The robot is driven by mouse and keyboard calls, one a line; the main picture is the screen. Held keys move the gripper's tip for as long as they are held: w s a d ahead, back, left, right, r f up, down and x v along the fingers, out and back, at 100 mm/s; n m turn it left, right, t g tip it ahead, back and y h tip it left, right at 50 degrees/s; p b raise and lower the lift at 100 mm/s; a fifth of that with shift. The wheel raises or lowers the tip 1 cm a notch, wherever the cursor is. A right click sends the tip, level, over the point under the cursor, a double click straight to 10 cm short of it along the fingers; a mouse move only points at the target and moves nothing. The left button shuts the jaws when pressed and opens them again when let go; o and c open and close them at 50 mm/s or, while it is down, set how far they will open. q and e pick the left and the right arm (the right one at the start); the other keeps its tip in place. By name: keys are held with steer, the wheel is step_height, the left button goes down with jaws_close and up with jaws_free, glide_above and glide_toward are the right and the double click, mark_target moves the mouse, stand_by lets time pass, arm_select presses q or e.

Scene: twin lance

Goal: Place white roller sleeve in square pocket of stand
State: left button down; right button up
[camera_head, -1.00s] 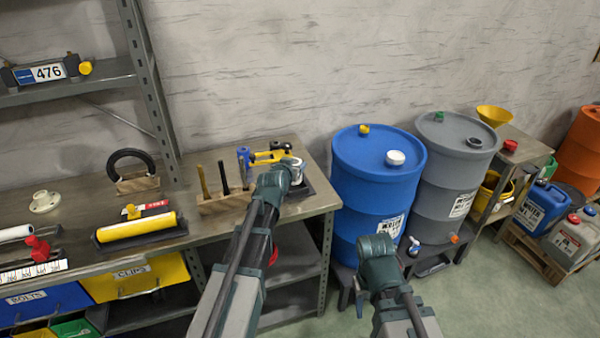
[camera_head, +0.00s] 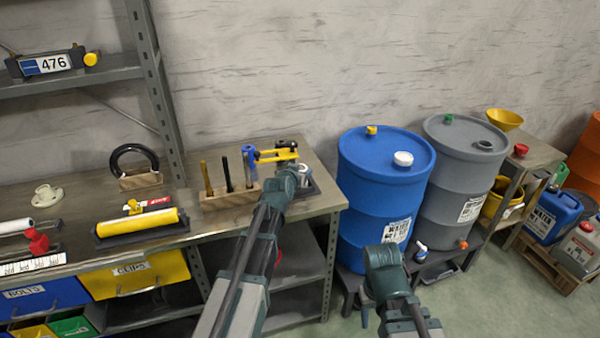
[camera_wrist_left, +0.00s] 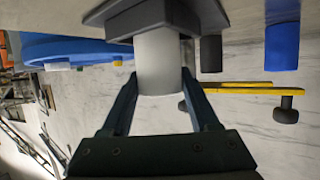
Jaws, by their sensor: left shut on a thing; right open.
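The white roller sleeve (camera_wrist_left: 160,60) stands between the two fingers of my left gripper (camera_wrist_left: 158,82) in the left wrist view, and the fingers are shut on it. One end of the sleeve meets a dark stand (camera_wrist_left: 112,12) with a square flange and collar. How deep it sits in the pocket is hidden. In the head view my left gripper (camera_head: 303,177) is at the dark stand (camera_head: 318,193) near the bench's right end, and the wrist covers much of the sleeve. My right gripper (camera_head: 366,315) hangs open in front of the blue drum, its fingers mostly hidden.
A yellow clamp (camera_head: 275,156) and a wooden block (camera_head: 230,197) with upright tools stand close to the left gripper. A yellow roller (camera_head: 137,222) and another white roller (camera_head: 15,227) lie further left. The blue drum (camera_head: 385,190) stands right of the bench (camera_head: 335,200).

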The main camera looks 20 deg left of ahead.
arm_select(q)
steer(key=shift+c, duration=0.7)
jaws_free()
steer(key=shift+r, duration=0.1)
